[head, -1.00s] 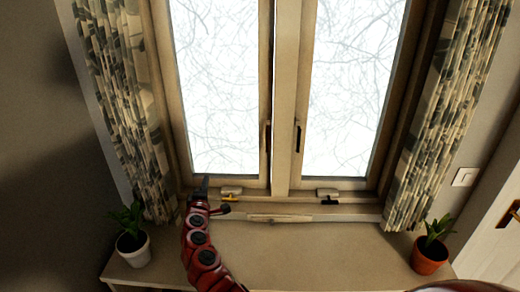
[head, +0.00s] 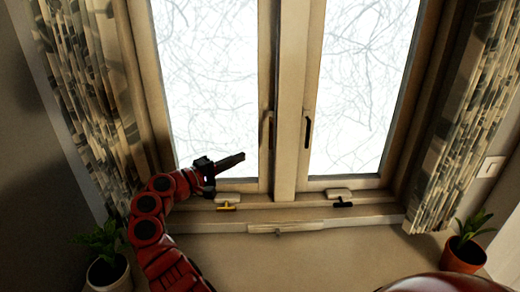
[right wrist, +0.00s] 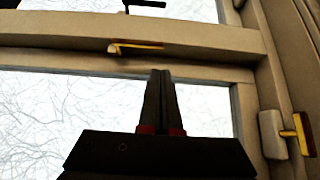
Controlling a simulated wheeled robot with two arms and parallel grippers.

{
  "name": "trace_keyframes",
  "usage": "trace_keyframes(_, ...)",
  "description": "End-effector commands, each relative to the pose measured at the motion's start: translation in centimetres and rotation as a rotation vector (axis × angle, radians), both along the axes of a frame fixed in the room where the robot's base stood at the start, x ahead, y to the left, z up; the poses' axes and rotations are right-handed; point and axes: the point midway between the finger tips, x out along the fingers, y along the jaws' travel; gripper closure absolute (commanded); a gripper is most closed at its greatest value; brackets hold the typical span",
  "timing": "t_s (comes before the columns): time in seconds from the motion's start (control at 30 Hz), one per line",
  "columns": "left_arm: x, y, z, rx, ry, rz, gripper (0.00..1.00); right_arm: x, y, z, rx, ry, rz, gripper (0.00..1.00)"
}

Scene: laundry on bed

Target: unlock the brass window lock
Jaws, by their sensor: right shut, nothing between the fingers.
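The brass window lock (head: 227,208) sits on the bottom rail of the left window, below a pale block. In the right wrist view the brass lock (right wrist: 303,135) is at the far right, beside that block. My right gripper (head: 243,156) is shut and empty. It points right in front of the lower left pane, above the lock and apart from it. In the right wrist view its closed fingertips (right wrist: 161,73) show against the frame and pane. My left gripper is not in view.
A black lock (head: 343,203) sits under the right window. Handles stand on the left sash (head: 267,130) and right sash (head: 308,132). A white-potted plant (head: 108,268) and a terracotta-potted plant (head: 464,252) stand at the sides. The sill between is clear.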

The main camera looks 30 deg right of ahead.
Motion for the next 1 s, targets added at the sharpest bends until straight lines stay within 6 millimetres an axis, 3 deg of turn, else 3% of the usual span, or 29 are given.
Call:
trace_keyframes(0.27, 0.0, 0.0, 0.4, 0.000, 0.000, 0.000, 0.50, 0.1, -0.9, 0.2, 0.000, 0.001, -0.001, 1.00)
trace_keyframes(0.7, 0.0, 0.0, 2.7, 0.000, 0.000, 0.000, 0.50, 1.1, -8.2, 0.3, 0.001, 0.001, 0.001, 1.00)
trace_keyframes(1.0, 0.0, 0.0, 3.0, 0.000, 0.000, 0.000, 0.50, 1.2, -10.0, 0.0, 0.001, 0.000, 0.000, 1.00)
